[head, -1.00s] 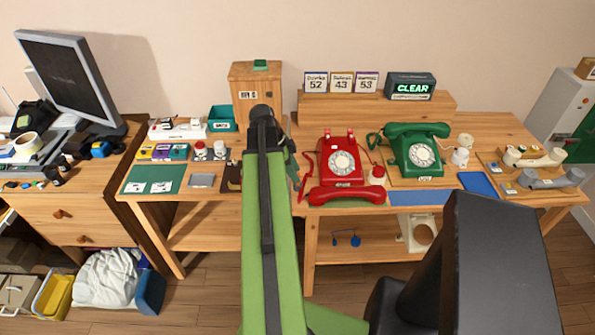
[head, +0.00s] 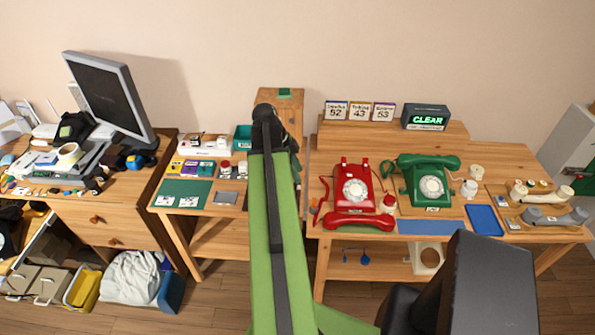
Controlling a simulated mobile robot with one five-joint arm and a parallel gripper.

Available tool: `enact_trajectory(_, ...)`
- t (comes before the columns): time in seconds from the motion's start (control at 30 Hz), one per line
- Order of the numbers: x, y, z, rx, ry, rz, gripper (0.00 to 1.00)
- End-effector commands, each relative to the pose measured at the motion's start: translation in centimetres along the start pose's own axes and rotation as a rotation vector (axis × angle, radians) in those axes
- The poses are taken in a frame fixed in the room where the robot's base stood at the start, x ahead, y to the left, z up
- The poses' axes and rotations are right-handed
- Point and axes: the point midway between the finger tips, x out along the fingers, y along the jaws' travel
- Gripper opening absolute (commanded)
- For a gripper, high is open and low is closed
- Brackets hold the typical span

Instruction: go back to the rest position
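My gripper (head: 279,130) is at the far end of my green arm, in front of the wooden box on the table. Its fingers are mostly hidden by the arm, so its opening cannot be made out. The red dial phone (head: 355,188) stands on the right table, with its red handset (head: 358,221) lying in front of it, off the cradle. The green dial phone (head: 430,187) stands to its right with its handset on top. A dark sign reading CLEAR (head: 426,117) stands on the wooden riser behind.
Number cards 52, 43 and 53 (head: 360,111) stand on the riser. A blue mat (head: 484,220) and a tray with grey and cream handsets (head: 552,217) are at right. A desk with a monitor (head: 108,95) is at left. Bins (head: 83,288) sit on the floor below.

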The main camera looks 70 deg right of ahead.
Motion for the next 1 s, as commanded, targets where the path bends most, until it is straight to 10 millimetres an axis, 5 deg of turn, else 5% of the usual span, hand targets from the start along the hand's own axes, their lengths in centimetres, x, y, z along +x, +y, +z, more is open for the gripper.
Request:
enact_trajectory(0.43,0.0,0.0,0.1,-0.001,0.000,-0.001,0.39)
enact_trajectory(0.53,-0.8,0.1,1.9,-0.032,0.000,-0.013,0.39)
enact_trajectory(0.67,-3.9,1.4,9.5,-0.162,0.000,-0.067,0.39)
enact_trajectory(0.77,-7.0,4.5,17.2,-0.301,-0.009,-0.121,0.39)
enact_trajectory(1.0,-12.8,17.2,32.9,-0.789,-0.073,-0.227,0.39)
